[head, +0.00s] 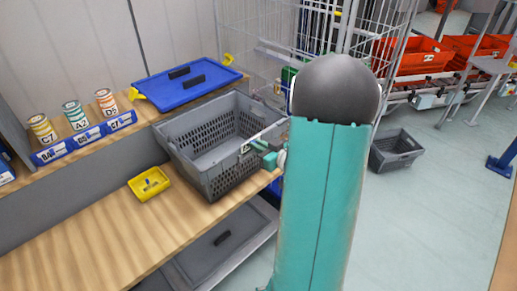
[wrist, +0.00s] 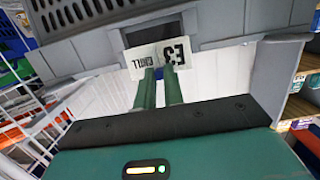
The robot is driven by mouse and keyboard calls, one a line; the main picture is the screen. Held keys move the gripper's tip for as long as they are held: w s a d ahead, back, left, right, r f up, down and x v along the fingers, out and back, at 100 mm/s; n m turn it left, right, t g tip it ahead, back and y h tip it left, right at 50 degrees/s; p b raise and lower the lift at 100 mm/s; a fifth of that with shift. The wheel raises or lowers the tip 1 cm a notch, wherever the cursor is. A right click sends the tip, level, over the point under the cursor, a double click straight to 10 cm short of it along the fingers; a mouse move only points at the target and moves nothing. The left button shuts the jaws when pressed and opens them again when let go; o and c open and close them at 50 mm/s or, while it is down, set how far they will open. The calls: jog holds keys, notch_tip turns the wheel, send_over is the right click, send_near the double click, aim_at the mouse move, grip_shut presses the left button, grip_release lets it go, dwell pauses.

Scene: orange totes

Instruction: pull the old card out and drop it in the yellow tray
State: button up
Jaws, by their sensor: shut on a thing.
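The old card (wrist: 183,50), white with dark print reading "E3" and "CHILL", is between my gripper's two green fingers (wrist: 160,88) in the wrist view. It lies in front of a dark opening in the grey crate's wall; I cannot tell whether it still sits in a holder. In the head view the grey crate (head: 190,165) stands on the wooden bench, and my gripper (head: 266,156) is at its right side, partly hidden by my arm.
A blue lid (head: 205,92) lies behind the crate. A wire cage (head: 262,35) stands at the back. The bench front (head: 75,240) is clear.

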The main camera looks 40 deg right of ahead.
jog(key=shift+s+r, duration=0.2)
jog(key=shift+r, duration=1.5)
jog(key=shift+a+f, duration=0.1)
jog(key=shift+a, duration=0.05)
